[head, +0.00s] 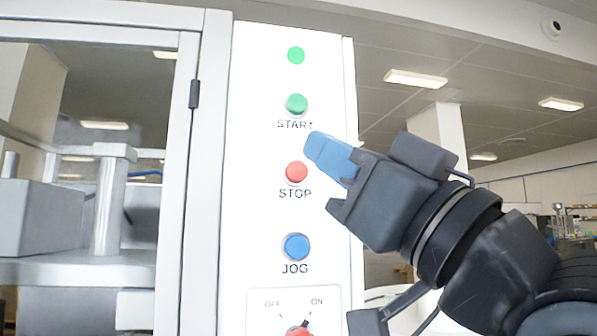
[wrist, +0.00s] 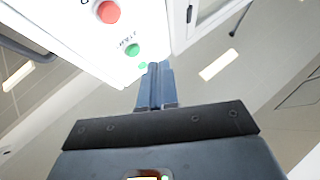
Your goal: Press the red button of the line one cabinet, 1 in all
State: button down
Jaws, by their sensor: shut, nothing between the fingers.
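The red STOP button (head: 296,172) is on the white cabinet panel (head: 255,130), below the green START button (head: 297,103) and above the blue JOG button (head: 296,246). In the wrist view the red button (wrist: 108,12) is near the top edge, with the green START button (wrist: 132,50) below it. My gripper (head: 313,146) is shut and empty, its blue fingertips up and to the right of the red button in the head view. In the wrist view the fingertips (wrist: 158,68) point at the panel, near the green buttons. I cannot tell the gap to the panel.
A green lamp (head: 296,55) is at the panel top. An OFF/ON switch (head: 303,325) with a red part is at the bottom edge. A framed glass door (head: 185,150) with a dark hinge is to the left. Open room lies to the right behind my arm.

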aim_at(308, 172)
jog(key=shift+w+a+b, duration=0.15)
jog(key=shift+w+a, duration=0.2)
jog(key=shift+w, duration=0.9)
jog(key=shift+w+a+b, duration=0.15)
jog(key=shift+w+a, duration=0.25)
jog(key=shift+w, duration=0.85)
jog(key=shift+w+a+b, duration=0.15)
jog(key=shift+w+a, duration=0.2)
jog(key=shift+w, duration=0.9)
jog(key=shift+w, duration=0.1)
jog(key=shift+w+a, duration=0.1)
jog(key=shift+w, duration=0.2)
jog(key=shift+w+a, duration=0.15)
jog(key=shift+w, duration=0.3)
jog(key=shift+s, duration=0.1)
jog(key=shift+s+d, duration=0.25)
jog(key=shift+s, duration=0.5)
jog(key=shift+s+d, duration=0.25)
jog(key=shift+s, duration=0.55)
jog(key=shift+s+d, duration=0.2)
jog(key=shift+s, duration=0.6)
jog(key=shift+s+d, duration=0.25)
jog(key=shift+s, duration=0.55)
